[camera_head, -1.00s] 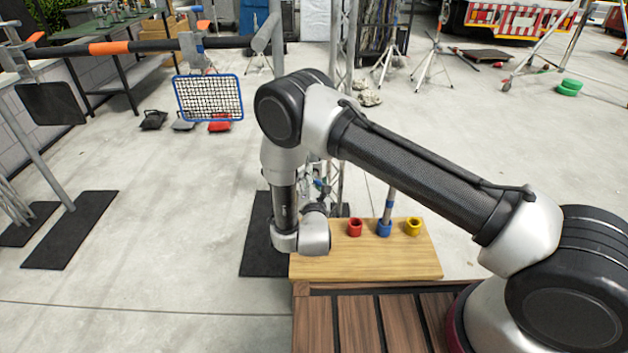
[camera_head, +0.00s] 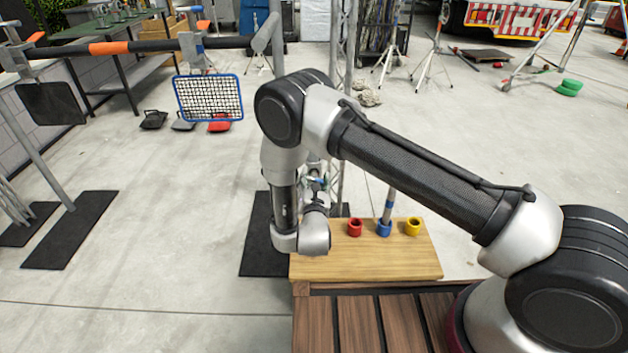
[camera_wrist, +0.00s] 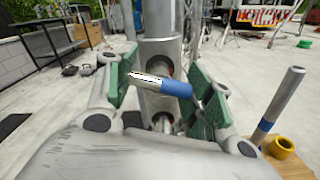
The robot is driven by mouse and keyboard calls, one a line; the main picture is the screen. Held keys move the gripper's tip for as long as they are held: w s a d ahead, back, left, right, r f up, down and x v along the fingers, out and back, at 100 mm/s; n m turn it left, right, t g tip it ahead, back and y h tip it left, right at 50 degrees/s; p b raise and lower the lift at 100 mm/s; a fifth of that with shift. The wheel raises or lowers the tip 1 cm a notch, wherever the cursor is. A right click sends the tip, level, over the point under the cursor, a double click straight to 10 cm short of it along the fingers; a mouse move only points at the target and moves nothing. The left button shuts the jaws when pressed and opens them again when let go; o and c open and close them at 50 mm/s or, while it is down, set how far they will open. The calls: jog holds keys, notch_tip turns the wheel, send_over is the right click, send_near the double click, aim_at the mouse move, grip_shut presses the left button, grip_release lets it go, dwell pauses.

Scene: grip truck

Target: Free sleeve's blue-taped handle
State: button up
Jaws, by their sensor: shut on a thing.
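In the wrist view a short metal handle with blue tape (camera_wrist: 177,88) lies crosswise, tilted down to the right, in front of a grey metal sleeve (camera_wrist: 157,53) on an upright post. My gripper (camera_wrist: 163,85) has green pads on both sides of the handle and is shut on it. A round opening shows in the sleeve behind the handle; the handle hides part of the sleeve. In the head view my gripper (camera_head: 317,183) is small and partly hidden by my wrist, beside the truss.
A wooden board (camera_head: 345,265) carries a red ring (camera_head: 354,227), a blue ring (camera_head: 384,228) and a yellow ring (camera_head: 413,226). A blue-banded metal rod (camera_head: 389,205) stands upright in the blue ring. Black mats lie on the floor at left.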

jog(key=o, duration=1)
jog(key=shift+o, duration=0.2)
jog(key=s, duration=1.2)
